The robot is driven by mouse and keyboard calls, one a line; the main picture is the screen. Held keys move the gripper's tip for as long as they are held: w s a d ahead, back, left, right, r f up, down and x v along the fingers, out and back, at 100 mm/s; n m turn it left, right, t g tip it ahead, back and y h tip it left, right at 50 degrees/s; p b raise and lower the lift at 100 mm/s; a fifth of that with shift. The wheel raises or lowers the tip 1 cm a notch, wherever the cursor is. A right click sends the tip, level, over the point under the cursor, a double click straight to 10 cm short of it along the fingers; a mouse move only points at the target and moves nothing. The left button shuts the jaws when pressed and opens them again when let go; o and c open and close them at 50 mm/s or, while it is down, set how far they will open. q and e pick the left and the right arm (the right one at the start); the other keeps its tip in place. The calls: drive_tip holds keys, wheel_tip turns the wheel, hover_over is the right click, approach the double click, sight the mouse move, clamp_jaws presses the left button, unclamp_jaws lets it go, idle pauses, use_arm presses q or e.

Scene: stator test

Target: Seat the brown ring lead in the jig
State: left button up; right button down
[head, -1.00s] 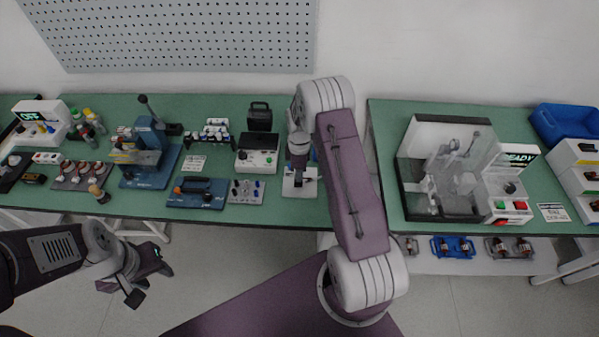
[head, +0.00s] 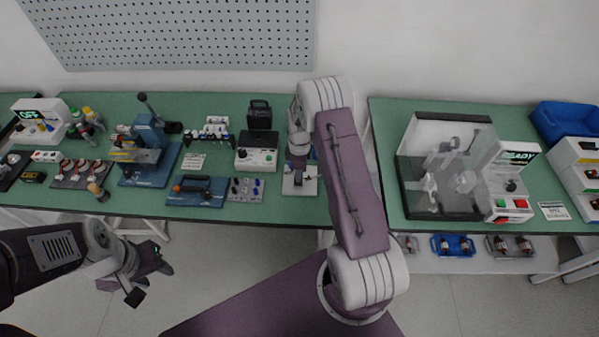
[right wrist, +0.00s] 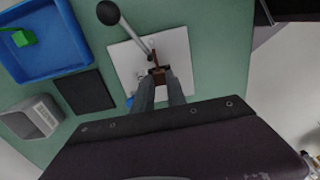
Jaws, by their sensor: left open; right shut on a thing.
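In the head view the white plate (head: 309,187) lies near the front edge of the table, below my right wrist. My right gripper (right wrist: 159,80) is shut on the small brown ring lead (right wrist: 158,71), over the plate. Whether the lead touches the jig, I cannot tell; the fingers partly hide it. My left gripper (head: 146,278) is open and empty, low in front of the left part of the table.
A blue tray (right wrist: 39,68) with a green block (right wrist: 23,38) is near the plate, with a black pad (right wrist: 80,92) and a grey box (right wrist: 32,117).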

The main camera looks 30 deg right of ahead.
drive_tip(key=shift+f, duration=0.3)
drive_tip(key=c, duration=1.3)
unclamp_jaws()
drive_tip(key=shift+r, duration=0.15)
wheel_tip(320, 180, up, 9)
drive_tip(key=shift+f+b, duration=0.1)
drive_tip(key=shift+b, duration=0.55)
